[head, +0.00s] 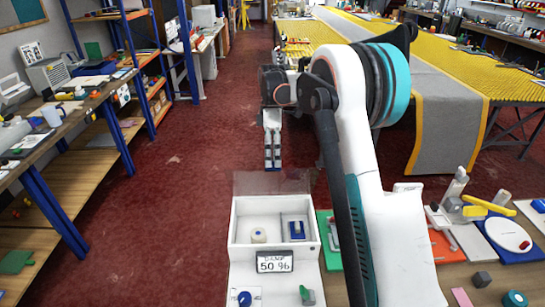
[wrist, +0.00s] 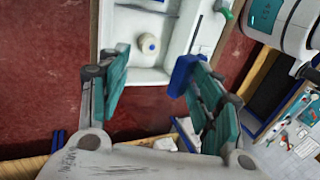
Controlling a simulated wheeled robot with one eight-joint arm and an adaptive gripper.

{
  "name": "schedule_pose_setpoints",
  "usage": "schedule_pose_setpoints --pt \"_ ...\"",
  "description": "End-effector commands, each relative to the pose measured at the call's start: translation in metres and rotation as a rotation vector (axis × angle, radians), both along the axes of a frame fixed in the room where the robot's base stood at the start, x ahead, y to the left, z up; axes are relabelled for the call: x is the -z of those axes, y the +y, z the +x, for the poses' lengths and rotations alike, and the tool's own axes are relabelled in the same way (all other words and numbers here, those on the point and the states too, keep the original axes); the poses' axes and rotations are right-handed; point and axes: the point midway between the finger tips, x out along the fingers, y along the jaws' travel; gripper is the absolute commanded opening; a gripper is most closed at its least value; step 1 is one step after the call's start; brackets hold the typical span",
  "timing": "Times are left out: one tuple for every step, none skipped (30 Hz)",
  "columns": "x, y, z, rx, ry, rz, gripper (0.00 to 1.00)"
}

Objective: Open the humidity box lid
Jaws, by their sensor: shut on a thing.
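The white humidity box (head: 238,258) stands on the bench in front of me, with a label reading 50 %. Its see-through lid (head: 256,183) stands raised at the box's far side, so the inside shows. Inside are a round white pot (head: 259,236) and a blue piece (head: 296,230) in the right compartment. My gripper (head: 272,163) is above the far side of the box, at the lid's upper part, and shut on the lid. In the wrist view its teal fingers (wrist: 152,82) stand apart, a blue piece (wrist: 185,74) at the right fingertip; the clear lid is hard to make out.
Tools, an orange board (head: 446,245) and a white disc (head: 507,234) crowd the bench at right. Small blue and green pieces lie in front of the box. Red floor (head: 180,210) is clear to the left. A yellow table (head: 450,75) with a grey rug stands behind.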

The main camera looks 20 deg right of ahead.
Motion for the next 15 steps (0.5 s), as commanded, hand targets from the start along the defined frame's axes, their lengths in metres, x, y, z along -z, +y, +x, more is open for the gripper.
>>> schedule_pose_setpoints --pt "0.004 -0.003 0.002 0.001 -0.008 -0.005 0.40" --pt "0.004 -0.003 0.002 0.001 -0.008 -0.005 0.39" --pt "0.004 -0.003 0.002 0.001 -0.008 -0.005 0.39" --pt "0.004 -0.002 0.002 0.001 -0.008 -0.005 0.39" --pt "0.003 -0.002 0.002 0.001 -0.008 -0.005 0.39" --pt "0.003 -0.002 0.002 0.001 -0.008 -0.004 0.38" --pt "0.003 -0.002 0.002 0.001 -0.008 -0.004 0.38" --pt "0.003 -0.002 0.002 0.001 -0.008 -0.004 0.38" --pt "0.003 -0.002 0.002 0.001 -0.008 -0.004 0.38" --pt "0.003 -0.002 0.002 0.001 -0.008 -0.004 0.38" --pt "0.003 -0.002 0.002 0.001 -0.008 -0.004 0.38" --pt "0.001 -0.002 0.003 0.001 -0.008 -0.004 0.37" --pt "-0.001 -0.003 0.004 0.001 -0.007 -0.004 0.36" --pt "-0.003 -0.003 0.005 0.001 -0.007 -0.004 0.34" --pt "-0.007 -0.003 0.006 0.001 -0.007 -0.004 0.33"
